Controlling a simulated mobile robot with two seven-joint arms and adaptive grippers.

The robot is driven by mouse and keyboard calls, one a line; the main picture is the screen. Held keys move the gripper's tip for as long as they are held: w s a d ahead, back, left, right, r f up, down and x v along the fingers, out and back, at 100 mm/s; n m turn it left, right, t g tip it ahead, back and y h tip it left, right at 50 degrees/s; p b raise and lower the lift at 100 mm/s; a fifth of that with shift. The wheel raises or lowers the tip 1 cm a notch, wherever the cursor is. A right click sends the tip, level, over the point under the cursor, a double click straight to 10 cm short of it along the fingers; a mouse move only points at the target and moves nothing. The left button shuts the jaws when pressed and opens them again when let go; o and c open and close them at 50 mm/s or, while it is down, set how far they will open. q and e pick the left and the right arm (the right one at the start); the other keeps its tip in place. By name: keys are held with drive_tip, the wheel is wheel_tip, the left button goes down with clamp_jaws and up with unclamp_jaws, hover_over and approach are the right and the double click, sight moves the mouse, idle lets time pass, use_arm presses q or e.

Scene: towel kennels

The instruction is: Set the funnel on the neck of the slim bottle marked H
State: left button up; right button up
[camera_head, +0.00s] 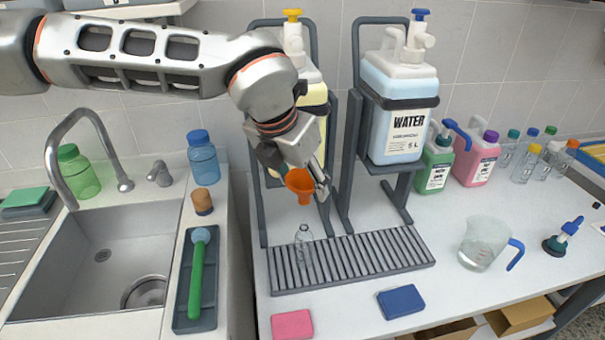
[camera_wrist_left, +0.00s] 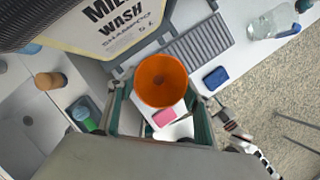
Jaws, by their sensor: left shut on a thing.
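My left gripper (camera_head: 318,188) is shut on the orange funnel (camera_head: 301,184). The funnel is held mouth up with its spout pointing down. It also shows in the left wrist view (camera_wrist_left: 161,80), between the fingers. A small clear bottle (camera_head: 304,242) stands upright on the slatted drip tray (camera_head: 395,254), below the funnel and apart from it. No H mark is legible on this bottle. Several other clear bottles (camera_head: 524,164) with coloured caps stand at the back right, too small to read. My right gripper is not seen clearly in the head view.
A yellow-pump jug (camera_head: 312,105) and a WATER jug (camera_head: 400,110) stand on dark racks behind the tray. A measuring jug (camera_head: 482,243) stands to the right. Pink (camera_head: 292,324) and blue (camera_head: 401,301) sponges lie in front. A sink (camera_head: 100,255) is at left.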

sight(299, 196)
use_arm(q)
drive_tip(key=shift+s+f+b, duration=0.15)
drive_tip(key=shift+f+b, duration=0.2)
drive_tip(key=shift+f, duration=0.5)
drive_tip(key=shift+f+b, duration=0.6)
drive_tip(key=shift+f, duration=0.95)
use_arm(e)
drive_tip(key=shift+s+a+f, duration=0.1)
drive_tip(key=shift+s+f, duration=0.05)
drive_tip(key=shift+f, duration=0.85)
use_arm(q)
drive_tip(key=shift+f+b, duration=0.25)
drive_tip(key=shift+b, duration=0.3)
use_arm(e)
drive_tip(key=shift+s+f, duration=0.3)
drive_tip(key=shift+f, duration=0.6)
use_arm(q)
drive_tip(key=shift+f+b, duration=0.8)
drive_tip(key=shift+f, duration=0.3)
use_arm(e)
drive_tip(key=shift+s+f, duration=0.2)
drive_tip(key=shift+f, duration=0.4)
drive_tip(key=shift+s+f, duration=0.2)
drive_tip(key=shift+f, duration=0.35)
use_arm(q)
drive_tip(key=o, duration=0.9)
drive_tip(key=shift+r, duration=0.1)
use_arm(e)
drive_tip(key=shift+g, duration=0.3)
